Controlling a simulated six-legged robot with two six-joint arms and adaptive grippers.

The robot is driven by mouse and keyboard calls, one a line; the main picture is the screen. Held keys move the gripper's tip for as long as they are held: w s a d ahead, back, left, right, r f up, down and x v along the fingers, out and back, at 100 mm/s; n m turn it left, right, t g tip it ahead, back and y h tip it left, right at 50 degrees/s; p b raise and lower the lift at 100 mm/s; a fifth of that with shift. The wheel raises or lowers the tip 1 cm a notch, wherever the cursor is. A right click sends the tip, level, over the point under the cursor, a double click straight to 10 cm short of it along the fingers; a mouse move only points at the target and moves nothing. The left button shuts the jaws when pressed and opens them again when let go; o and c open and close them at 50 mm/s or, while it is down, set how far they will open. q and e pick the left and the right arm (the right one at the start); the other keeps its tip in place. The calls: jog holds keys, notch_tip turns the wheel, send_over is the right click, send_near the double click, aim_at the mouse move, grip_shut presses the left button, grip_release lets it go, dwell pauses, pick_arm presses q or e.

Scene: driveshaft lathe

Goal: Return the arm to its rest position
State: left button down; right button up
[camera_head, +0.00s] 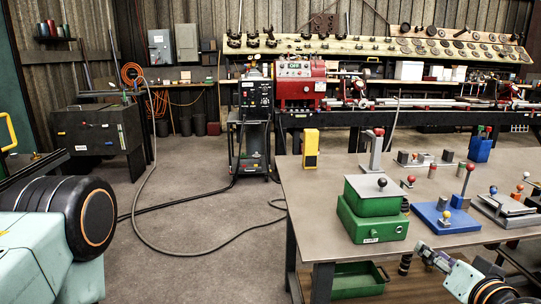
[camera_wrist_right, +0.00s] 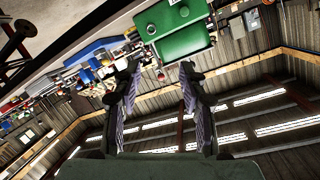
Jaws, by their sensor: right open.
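My right gripper (camera_head: 428,252) is at the lower right in the head view, close to the front edge of the table. Its jaws are open and no object shows between them. In the right wrist view the two fingers of this gripper (camera_wrist_right: 160,85) stand apart, with the workshop wall and ceiling behind them. The wrist camera sees the scene tilted and turned over. My left gripper is not in view; a part of my own body fills the lower left of the head view.
The grey table (camera_head: 315,205) carries a green box (camera_head: 372,222) with a black knob, a blue fixture (camera_head: 446,218) and a yellow device (camera_head: 311,148). A green bin (camera_head: 357,280) sits below. A red lathe (camera_head: 301,86) stands behind. Hoses cross the open floor at the left.

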jog(key=s+a+f+n+g, duration=0.1)
jog(key=s+a+f+g, duration=0.4)
jog(key=s+f, duration=0.55)
jog(key=s+a+f+n+g, duration=0.1)
jog(key=s+a+f+g, duration=0.4)
jog(key=s+f, duration=0.55)
jog(key=s+f+n+g, duration=0.3)
jog(key=s+f+g, duration=0.2)
jog(key=s, duration=0.6)
notch_tip(320, 180, down, 2)
jog(key=shift+f, duration=0.25)
